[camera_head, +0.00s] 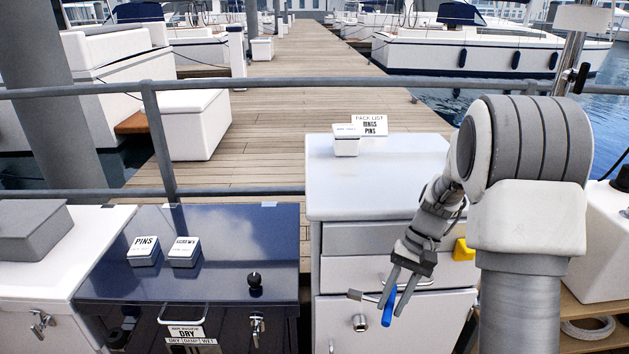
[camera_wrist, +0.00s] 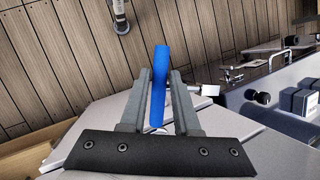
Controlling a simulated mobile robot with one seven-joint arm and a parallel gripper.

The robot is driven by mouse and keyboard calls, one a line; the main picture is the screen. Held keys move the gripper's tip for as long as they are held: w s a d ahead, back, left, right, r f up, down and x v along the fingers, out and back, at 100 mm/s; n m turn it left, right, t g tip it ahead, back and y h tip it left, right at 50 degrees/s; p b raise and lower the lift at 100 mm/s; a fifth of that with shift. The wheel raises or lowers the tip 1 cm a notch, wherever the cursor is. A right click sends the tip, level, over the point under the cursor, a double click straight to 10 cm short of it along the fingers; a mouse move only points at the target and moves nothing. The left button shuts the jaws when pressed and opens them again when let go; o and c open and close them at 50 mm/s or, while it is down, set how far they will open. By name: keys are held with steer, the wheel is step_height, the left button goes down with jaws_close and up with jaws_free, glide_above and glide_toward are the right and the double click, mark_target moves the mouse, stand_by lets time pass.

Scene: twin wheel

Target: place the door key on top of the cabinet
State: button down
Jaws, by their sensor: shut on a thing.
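My gripper (camera_head: 390,300) is shut on a blue item, which I take for the door key (camera_head: 388,314). In the wrist view, the key (camera_wrist: 159,85) is a long blue bar between the two fingers (camera_wrist: 160,90), with its end sticking out beyond them. The white cabinet (camera_head: 340,190) has a flat top and drawers. The gripper and key hang in front of its face, below the top's level.
A small white box (camera_head: 346,146) and a pack list sign (camera_head: 370,125) stand at the back of the cabinet top; its front is clear. A dark chest (camera_head: 230,235) with labelled boxes stands left. A yellow item (camera_head: 463,250) is on the cabinet front. A rail (camera_head: 250,190) runs behind.

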step_height(320, 180, up, 21)
steer(key=a+n+h+p, duration=0.1)
steer(key=a+n+p, duration=0.1)
steer(key=p, duration=2.4)
steer(key=shift+w+f+n+g, duration=0.2)
steer(key=shift+w+n+g, duration=0.2)
steer(key=shift+n, duration=0.1)
